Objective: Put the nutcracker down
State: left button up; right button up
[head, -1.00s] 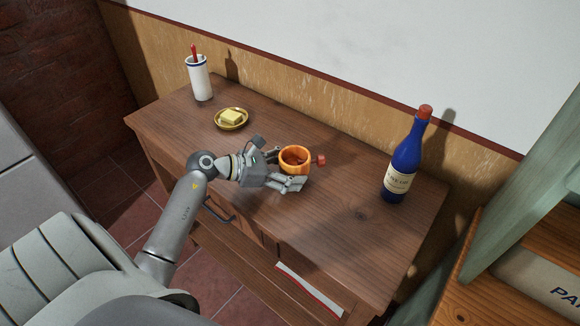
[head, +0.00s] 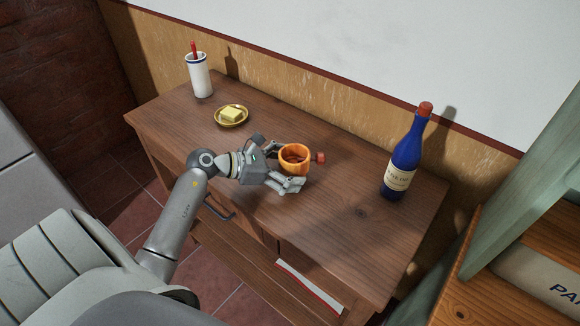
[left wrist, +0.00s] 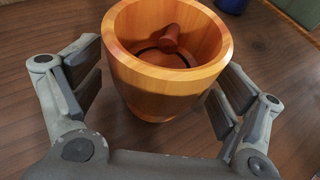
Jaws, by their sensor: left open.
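The nutcracker is an orange-brown wooden bowl-like cup (head: 294,162) with a knob of the same reddish wood (head: 320,157) at its right side in the head view. It stands upright on the wooden table. In the left wrist view the cup (left wrist: 165,85) shows from above, with a dark reddish peg inside it. My left gripper (head: 283,166) is open, with its fingers on either side of the cup. In the left wrist view gaps show between the fingers and the cup wall. My right gripper is not in view.
The wooden table (head: 345,235) has clear room in front of and right of the cup. A blue bottle (head: 404,155) stands at the right. A yellow dish with butter (head: 231,115) and a white tumbler (head: 199,76) stand at the back left.

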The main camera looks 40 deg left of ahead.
pick_arm(q)
jog(key=b+v, duration=0.2)
jog(key=v, duration=0.9)
jog(key=shift+b, duration=0.4)
jog(key=shift+s+a+r, duration=0.2)
jog(key=shift+s+r, duration=0.05)
jog(key=shift+s, duration=0.2)
